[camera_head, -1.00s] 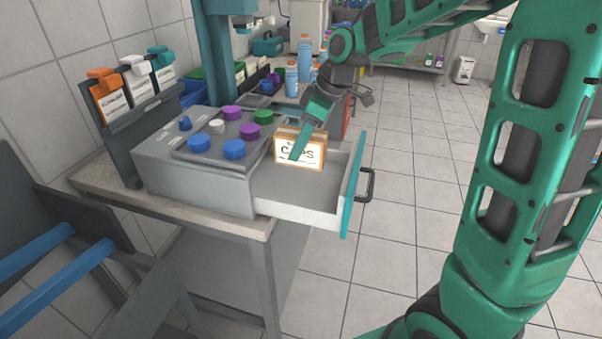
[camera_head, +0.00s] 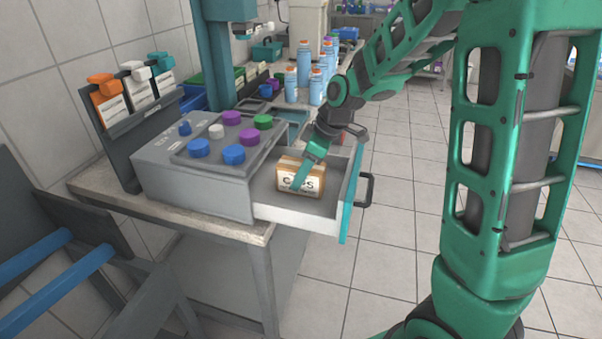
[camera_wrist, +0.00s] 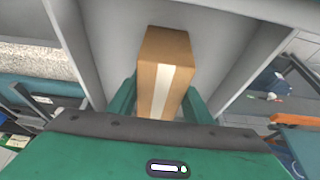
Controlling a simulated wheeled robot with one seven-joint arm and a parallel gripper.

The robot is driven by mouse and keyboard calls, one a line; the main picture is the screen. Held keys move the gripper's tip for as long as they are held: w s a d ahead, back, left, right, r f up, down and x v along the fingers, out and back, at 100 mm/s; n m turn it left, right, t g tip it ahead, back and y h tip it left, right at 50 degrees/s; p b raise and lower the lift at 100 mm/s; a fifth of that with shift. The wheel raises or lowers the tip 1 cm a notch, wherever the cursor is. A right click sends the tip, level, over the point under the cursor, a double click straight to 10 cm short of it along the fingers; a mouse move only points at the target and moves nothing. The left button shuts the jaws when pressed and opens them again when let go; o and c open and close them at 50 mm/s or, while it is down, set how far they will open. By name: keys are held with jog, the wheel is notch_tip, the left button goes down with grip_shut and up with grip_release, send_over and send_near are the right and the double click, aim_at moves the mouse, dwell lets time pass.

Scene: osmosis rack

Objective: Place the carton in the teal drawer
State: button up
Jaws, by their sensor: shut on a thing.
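The carton (camera_head: 299,179) is a small brown box with a white label reading "CAPS". It is inside the open drawer with the teal front (camera_head: 350,195), low at the drawer's floor; I cannot tell whether it touches the floor. My gripper (camera_head: 307,177) reaches down into the drawer from above and is shut on the carton. In the wrist view the carton (camera_wrist: 166,72) sits between the two green fingers, with a pale tape strip along its top. The grey drawer walls stand on both sides of it, apart from it.
The grey cabinet (camera_head: 190,180) beside the drawer carries several coloured knobs. Orange-capped bottles (camera_head: 304,68) stand on the counter behind. A rack with white, orange and teal items (camera_head: 137,85) is at the left. The black drawer handle (camera_head: 366,190) juts out to the right over clear floor.

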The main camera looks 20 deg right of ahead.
jog(key=o, duration=1.2)
jog(key=v, duration=1.2)
jog(key=shift+r, duration=0.1)
jog(key=shift+s, duration=0.1)
